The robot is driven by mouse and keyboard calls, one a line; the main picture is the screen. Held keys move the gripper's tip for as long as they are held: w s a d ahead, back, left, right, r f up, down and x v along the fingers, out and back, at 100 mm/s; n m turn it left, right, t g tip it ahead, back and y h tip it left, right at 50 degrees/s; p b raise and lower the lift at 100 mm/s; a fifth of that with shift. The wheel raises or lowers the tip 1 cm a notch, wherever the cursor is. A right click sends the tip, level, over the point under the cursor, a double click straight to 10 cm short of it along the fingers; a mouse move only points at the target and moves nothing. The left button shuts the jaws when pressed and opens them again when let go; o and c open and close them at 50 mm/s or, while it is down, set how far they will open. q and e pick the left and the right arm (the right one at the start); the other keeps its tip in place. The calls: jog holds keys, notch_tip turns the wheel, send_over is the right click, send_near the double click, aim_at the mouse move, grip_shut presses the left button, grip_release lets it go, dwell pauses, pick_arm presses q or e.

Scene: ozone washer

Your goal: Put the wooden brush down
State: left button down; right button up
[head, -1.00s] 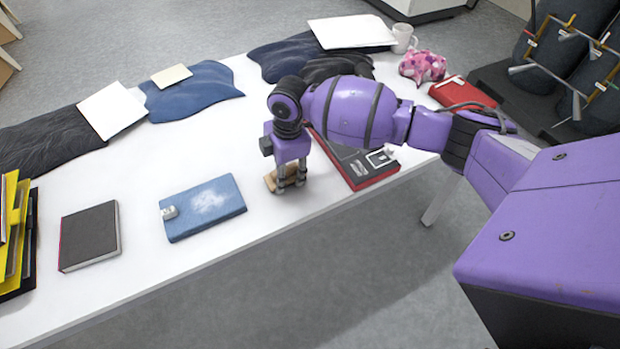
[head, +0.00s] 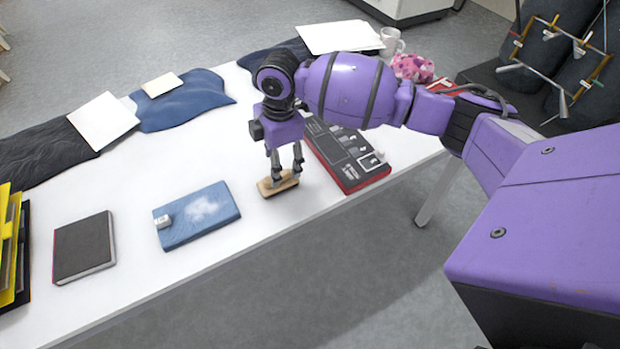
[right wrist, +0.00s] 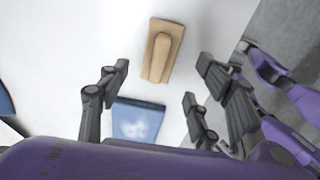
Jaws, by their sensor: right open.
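The wooden brush (head: 278,184) is a small tan block lying on the white table near its front edge, between the blue book and the red-and-black box. It also shows in the right wrist view (right wrist: 162,50), flat on the table with a raised ridge along it. My right gripper (head: 285,172) is open just above the brush, with its fingers spread. In the right wrist view the fingers (right wrist: 155,90) are apart, with the brush lying free beyond them. My left gripper is not in view.
The white table (head: 215,150) holds a blue book (head: 200,225), a dark book (head: 84,247) and a red-and-black box (head: 345,155). Folded dark and blue cloths (head: 190,98) and a mug (head: 391,42) are at the back.

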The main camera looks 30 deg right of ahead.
jog(key=r, duration=0.5)
jog(key=shift+d+r, duration=0.1)
jog(key=shift+d, duration=0.1)
